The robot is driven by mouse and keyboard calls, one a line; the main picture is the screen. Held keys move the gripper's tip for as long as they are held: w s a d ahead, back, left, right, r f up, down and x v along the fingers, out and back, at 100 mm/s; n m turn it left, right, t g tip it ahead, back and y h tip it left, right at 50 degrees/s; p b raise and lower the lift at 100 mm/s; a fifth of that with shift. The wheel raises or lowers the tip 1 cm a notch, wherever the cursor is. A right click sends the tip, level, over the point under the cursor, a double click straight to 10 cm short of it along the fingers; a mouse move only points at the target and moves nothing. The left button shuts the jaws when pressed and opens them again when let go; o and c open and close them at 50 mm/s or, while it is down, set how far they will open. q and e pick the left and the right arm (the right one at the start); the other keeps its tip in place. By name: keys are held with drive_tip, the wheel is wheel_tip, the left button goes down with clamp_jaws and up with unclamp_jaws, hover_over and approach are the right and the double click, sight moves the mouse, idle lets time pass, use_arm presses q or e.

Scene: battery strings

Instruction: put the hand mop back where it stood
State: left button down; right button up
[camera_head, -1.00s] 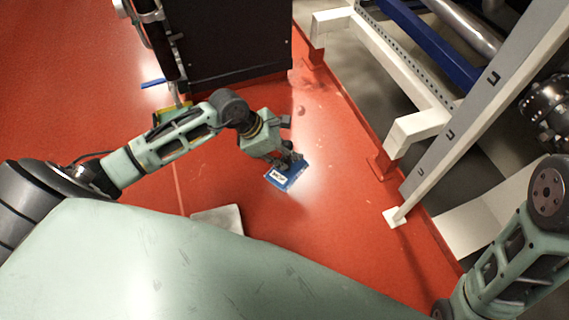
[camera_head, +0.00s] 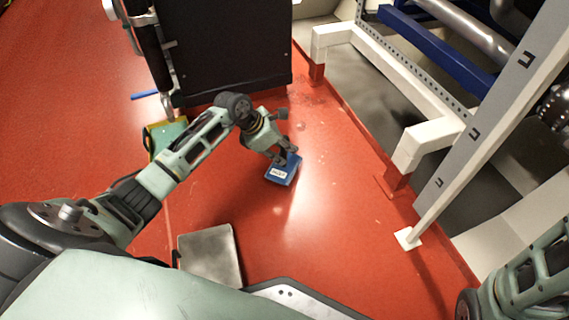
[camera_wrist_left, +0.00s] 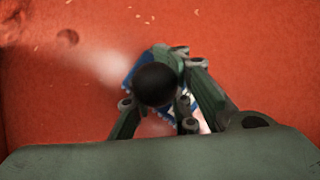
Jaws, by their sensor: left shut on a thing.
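The hand mop is a small blue block with a white label (camera_head: 283,170) and, in the left wrist view, a round black knob (camera_wrist_left: 156,84) on top. My left gripper (camera_head: 280,152) is shut on it. In the left wrist view my left gripper's fingers (camera_wrist_left: 178,100) reach around the knob, and the blue block shows partly beneath. The mop is over the red floor in front of the black cabinet. I cannot tell whether it touches the floor. My right arm shows at the lower right; its gripper is out of view.
A black cabinet (camera_head: 225,45) stands at the back. A white and blue metal rack (camera_head: 430,140) lines the right side. A grey plate (camera_head: 210,256) lies near my body. A yellow-green item (camera_head: 163,135) and a blue strip (camera_head: 144,95) are at the left. Red floor (camera_head: 330,220) around the mop is clear.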

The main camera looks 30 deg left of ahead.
sight(285, 158)
use_arm(q)
wheel_tip(285, 158, down, 4)
drive_tip(key=b, duration=0.3)
drive_tip(key=shift+b, duration=0.3)
drive_tip(key=shift+r, duration=0.1)
drive_tip(key=c, duration=1.6)
unclamp_jaws()
drive_tip(key=p+v, duration=0.8)
drive_tip(key=v, duration=0.4)
